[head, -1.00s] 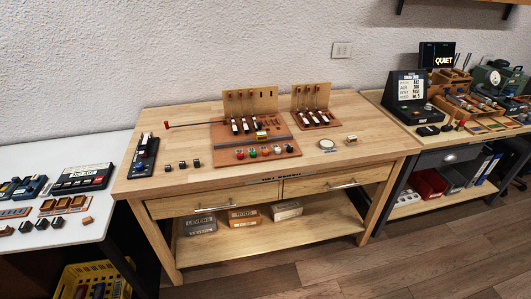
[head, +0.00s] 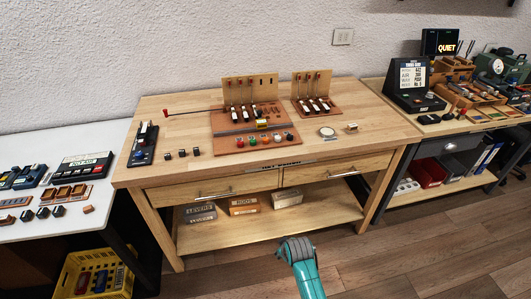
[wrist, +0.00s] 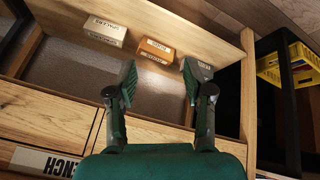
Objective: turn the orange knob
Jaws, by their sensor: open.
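A brown board (head: 222,125) on the wooden workbench carries a row of small coloured knobs (head: 252,141) along its front edge. A red and a green one are clear. The orange one is too small for me to tell apart surely. My gripper (wrist: 157,72) is open and empty in the wrist view, its two fingers spread apart. It is low in front of the bench, with drawer fronts and the lower shelf behind it, apart from the knobs. The wrist view shows no knobs. The head view shows only part of my teal arm at the bottom.
Labelled boxes (head: 244,205) stand on the lower shelf (head: 300,221). Levers (head: 314,104) stand on a second board; a red-tipped rod (head: 195,112) juts left. A white table (head: 50,235) is at left, a yellow crate (head: 75,278) below it. The bench's front right is mostly clear.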

